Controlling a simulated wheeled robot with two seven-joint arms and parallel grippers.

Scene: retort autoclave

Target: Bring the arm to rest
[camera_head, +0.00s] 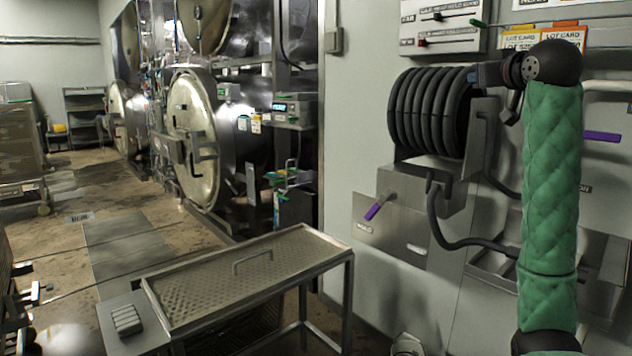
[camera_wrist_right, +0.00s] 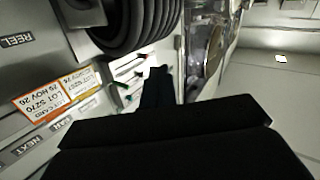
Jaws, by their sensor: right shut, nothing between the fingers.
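My right arm, in a green quilted sleeve, rises on the right side of the head view. Its dark wrist bends left at the top, and my right gripper (camera_head: 478,76) points left in front of the black hose reel (camera_head: 425,112). The gripper is small and dark there; it is shut with nothing held. In the right wrist view the dark fingers (camera_wrist_right: 158,85) are together, with the coiled hose (camera_wrist_right: 135,20) above them in the picture. My left gripper is not in view.
Lot cards (camera_head: 521,38) and a control panel (camera_head: 443,25) are on the wall close to the gripper. A steel table with a perforated top (camera_head: 215,290) stands at front centre. Round retort doors (camera_head: 193,140) line the back. Floor at left is partly clear.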

